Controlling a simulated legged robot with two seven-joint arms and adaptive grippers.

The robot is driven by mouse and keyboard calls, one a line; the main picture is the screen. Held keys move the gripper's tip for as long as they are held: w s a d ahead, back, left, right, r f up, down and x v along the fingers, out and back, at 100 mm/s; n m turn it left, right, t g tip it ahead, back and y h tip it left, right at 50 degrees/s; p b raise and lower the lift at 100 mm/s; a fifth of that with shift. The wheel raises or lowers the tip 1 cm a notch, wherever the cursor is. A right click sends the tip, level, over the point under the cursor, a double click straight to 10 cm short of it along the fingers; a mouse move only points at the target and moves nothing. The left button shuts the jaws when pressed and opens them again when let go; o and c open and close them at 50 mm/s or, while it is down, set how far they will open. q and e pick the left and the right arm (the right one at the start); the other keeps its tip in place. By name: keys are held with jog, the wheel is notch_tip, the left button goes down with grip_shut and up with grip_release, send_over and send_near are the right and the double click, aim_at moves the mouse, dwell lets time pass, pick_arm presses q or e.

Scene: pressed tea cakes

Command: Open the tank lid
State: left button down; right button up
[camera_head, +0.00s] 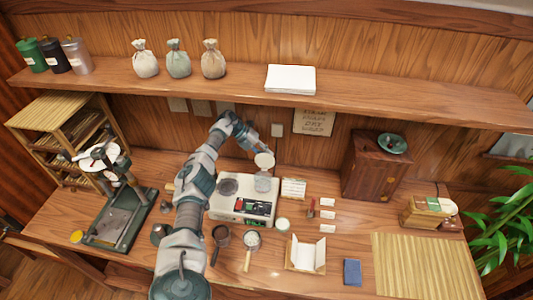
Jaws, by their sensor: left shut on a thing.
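A cream machine (228,212) with a dark control panel stands on the workbench. A round grey plate (228,187) is on its top left, and a pale round tank opening (262,184) is on its top right. My left arm reaches up past the machine's left side and bends over behind it. My left gripper (257,149) is shut on a small pale round lid (264,160). The lid looks tilted and shows just behind and above the tank opening; whether it still touches the rim is too small to tell. My right gripper is not in view.
A press stand (121,220) is at the left. Strainers (248,250), a white folded paper (306,254) and a blue box (352,272) lie in front. A wooden cabinet (372,170) stands right. A shelf (400,97) with sacks overhangs the bench. A bamboo mat (425,265) lies front right.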

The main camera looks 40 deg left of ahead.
pick_arm(q)
jog(key=c, duration=1.1)
grip_release()
jog(key=shift+a, duration=0.15)
jog(key=v, duration=0.7)
jog(key=shift+a, duration=0.2)
